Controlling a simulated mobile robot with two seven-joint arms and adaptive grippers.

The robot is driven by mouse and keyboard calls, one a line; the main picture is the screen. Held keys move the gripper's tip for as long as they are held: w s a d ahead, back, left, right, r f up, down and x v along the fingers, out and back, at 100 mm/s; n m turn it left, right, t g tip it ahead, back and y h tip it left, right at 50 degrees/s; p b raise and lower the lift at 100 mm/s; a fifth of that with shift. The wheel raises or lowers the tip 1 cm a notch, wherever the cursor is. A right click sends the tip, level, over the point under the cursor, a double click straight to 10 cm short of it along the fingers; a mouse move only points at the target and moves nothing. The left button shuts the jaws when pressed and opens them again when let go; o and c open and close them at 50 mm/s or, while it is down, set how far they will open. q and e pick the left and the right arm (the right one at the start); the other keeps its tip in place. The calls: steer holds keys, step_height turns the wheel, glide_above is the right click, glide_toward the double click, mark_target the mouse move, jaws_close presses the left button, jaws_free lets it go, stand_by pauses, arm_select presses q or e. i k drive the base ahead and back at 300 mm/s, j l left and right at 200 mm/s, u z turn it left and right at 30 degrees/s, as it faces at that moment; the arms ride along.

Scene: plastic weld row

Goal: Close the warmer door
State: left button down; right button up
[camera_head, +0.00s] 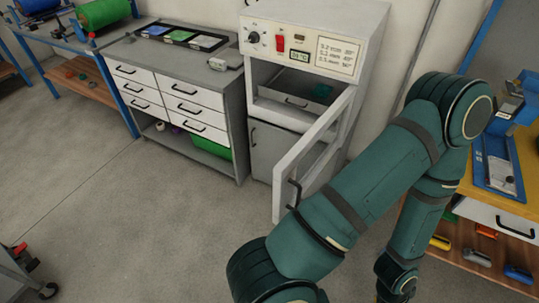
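The white warmer (306,45) stands against the back wall, with a control panel on top. Its framed door (322,128) stands wide open, hinged on the right side and swung out toward me. The black door handle (294,193) is on the door's near, free edge. My green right arm crosses in front of the door's lower right and bends down at the right. Its gripper is out of view below. My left gripper is out of view.
A grey drawer cabinet (181,92) stands left of the warmer. A bench with a blue tray (498,169) and a lower shelf of coloured items is at the right. A wheeled cart (22,274) is at lower left. The floor (150,225) in front is clear.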

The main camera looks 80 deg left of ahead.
mark_target(285, 197)
steer(key=l+u, duration=0.2)
steer(key=u, duration=1.4)
steer(key=i+j+u, duration=0.15)
steer(key=i+u, duration=0.3)
steer(key=k, duration=0.05)
